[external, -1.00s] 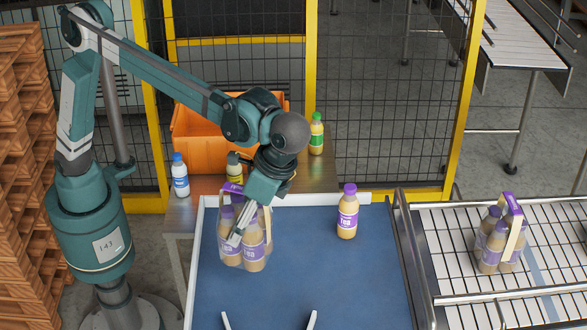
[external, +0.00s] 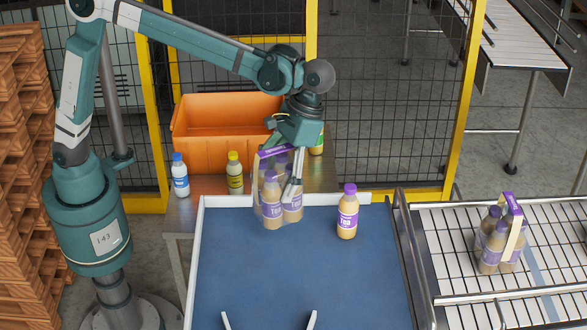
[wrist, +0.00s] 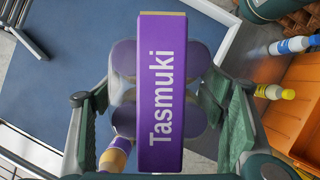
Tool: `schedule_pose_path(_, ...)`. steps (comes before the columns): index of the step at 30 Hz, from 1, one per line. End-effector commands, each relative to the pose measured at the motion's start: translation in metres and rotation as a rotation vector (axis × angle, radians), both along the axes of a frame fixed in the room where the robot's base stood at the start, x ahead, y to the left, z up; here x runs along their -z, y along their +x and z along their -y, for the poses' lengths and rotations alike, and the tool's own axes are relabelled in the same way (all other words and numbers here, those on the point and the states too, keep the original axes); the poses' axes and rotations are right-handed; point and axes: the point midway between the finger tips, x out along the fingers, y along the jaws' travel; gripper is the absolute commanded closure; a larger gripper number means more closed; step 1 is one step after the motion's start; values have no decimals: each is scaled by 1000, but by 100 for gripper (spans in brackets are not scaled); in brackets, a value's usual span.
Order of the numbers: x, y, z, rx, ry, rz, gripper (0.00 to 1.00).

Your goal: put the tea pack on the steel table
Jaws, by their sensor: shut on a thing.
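The tea pack (external: 270,209) is a wrapped group of tan bottles with purple labels and a purple carrier top. My gripper (external: 291,190) is shut on it and holds it upright near the back edge of the blue surface. In the wrist view the purple top of the tea pack (wrist: 160,95), lettered "Tasmuki", lies between the two fingers (wrist: 165,125). The steel table (external: 208,185) is behind the blue surface, partly hidden by my arm and the bottles on it.
On the steel table stand a white-and-blue bottle (external: 180,177), a yellow-capped bottle (external: 235,175), a mostly hidden green bottle (external: 318,143) and an orange crate (external: 225,125). A single tea bottle (external: 347,213) stands on the blue surface (external: 300,270). Another pack (external: 493,240) sits on the right conveyor.

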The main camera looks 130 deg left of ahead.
Motion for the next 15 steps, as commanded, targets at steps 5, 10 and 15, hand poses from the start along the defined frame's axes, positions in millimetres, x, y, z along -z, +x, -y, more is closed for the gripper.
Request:
schedule_pose_path(5,-2,-16,-29,-150,0,0,64)
schedule_pose_path(10,-1,-30,-57,-297,0,0,64)
schedule_pose_path(15,2,-45,-83,-446,0,0,64)
